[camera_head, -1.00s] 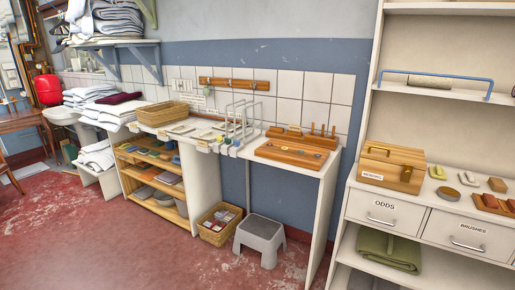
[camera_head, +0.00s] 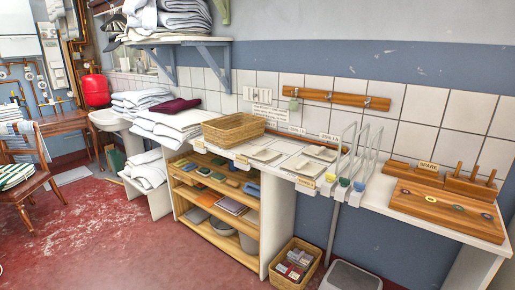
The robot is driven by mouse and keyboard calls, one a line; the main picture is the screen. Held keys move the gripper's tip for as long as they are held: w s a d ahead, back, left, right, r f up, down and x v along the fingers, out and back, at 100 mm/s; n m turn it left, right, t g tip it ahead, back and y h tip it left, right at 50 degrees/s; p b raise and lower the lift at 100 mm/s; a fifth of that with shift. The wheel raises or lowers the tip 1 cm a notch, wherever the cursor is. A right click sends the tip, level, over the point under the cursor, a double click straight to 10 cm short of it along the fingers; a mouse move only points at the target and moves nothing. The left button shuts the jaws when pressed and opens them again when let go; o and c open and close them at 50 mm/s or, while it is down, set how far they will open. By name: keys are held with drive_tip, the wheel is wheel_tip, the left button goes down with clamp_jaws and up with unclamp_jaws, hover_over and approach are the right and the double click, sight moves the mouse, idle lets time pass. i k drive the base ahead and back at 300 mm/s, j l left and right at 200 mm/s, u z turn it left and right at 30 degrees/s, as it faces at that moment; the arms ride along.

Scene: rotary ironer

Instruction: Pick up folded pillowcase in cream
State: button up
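No piece of cloth can be singled out with certainty as the folded cream pillowcase. Small flat cream pieces (camera_head: 265,154) lie on the counter to the right of the wicker basket (camera_head: 233,129), and another pale flat piece (camera_head: 320,152) lies further right; they are too small to identify. Stacks of folded white linen (camera_head: 168,126) stand left of the basket, with a maroon folded cloth (camera_head: 175,105) on top. More white folded linen (camera_head: 148,169) lies below. My gripper is not in view.
A wooden shelf unit (camera_head: 216,196) stands under the counter. A wooden chair (camera_head: 18,180) is at left. Red floor (camera_head: 130,250) is clear in front.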

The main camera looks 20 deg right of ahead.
sight(323, 153)
drive_tip(key=i+j+z, duration=0.1)
drive_tip(key=i+z, duration=0.15)
drive_tip(key=i, duration=0.2)
drive_tip(key=i+j+z, duration=0.25)
drive_tip(key=i, duration=0.15)
drive_tip(key=i+j+z, duration=0.25)
drive_tip(key=i, duration=0.15)
